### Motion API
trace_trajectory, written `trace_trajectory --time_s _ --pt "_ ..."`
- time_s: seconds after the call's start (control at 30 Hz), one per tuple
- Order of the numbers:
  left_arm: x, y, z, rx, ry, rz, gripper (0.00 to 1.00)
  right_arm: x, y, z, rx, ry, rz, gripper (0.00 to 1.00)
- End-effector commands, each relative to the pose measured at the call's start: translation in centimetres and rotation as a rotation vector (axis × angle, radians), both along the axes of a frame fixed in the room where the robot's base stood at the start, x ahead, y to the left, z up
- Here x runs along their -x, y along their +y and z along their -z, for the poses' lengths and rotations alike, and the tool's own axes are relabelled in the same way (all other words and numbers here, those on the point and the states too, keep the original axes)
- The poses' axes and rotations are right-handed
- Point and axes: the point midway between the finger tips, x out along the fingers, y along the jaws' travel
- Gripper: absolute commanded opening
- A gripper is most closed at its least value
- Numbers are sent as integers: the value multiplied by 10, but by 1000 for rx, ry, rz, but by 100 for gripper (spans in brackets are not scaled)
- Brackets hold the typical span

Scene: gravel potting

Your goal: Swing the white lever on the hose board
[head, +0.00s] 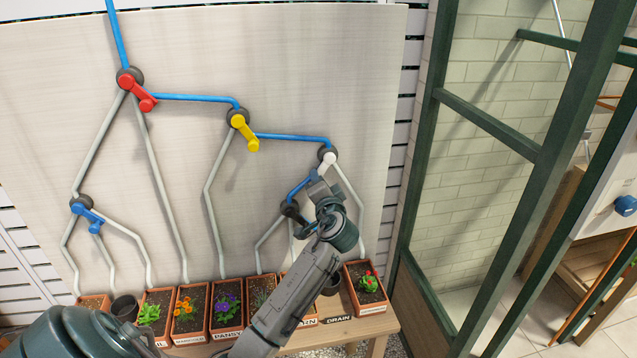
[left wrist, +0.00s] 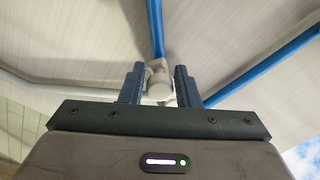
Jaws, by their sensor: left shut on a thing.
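The white lever (head: 329,160) sits on a dark round hub at the right of the hose board (head: 290,60). Its upper end shows in the head view; my left gripper (head: 318,181) covers the rest. In the left wrist view the white lever (left wrist: 159,84) stands between the two dark fingers of my left gripper (left wrist: 160,88), which is shut on it. A blue hose piece (head: 300,187) runs down and left from the white lever's hub to a black lever (head: 292,211). A grey pipe leaves the hub down and right. My right gripper is not in view.
The board also bears a red lever (head: 137,90), a yellow lever (head: 244,133) and a blue lever (head: 87,213). Planted pots (head: 190,310) line the wooden table (head: 380,324) below. A green frame (head: 475,120) stands to the right.

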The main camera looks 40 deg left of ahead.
Motion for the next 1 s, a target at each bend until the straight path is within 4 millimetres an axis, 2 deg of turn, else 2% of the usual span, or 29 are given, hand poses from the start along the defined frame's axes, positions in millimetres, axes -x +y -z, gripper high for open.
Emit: trace_trajectory --time_s 0.03,0.07,0.1,0.13,0.4,0.53,0.83,1.0 --pt "-1 -1 -1 -1 -1 5 0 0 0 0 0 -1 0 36" --pt "-1 -1 -1 -1 -1 4 33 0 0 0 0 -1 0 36" --pt "-1 -1 -1 -1 -1 4 41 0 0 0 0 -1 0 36" --pt "-1 -1 -1 -1 -1 4 43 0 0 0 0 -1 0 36" --pt "0 -1 1 1 -1 1 43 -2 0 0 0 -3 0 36" --pt "6 -9 2 3 -1 2 43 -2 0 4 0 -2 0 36" --pt "43 -56 4 5 -2 5 43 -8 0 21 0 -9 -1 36" --pt "59 -75 3 3 -1 5 43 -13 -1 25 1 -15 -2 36"
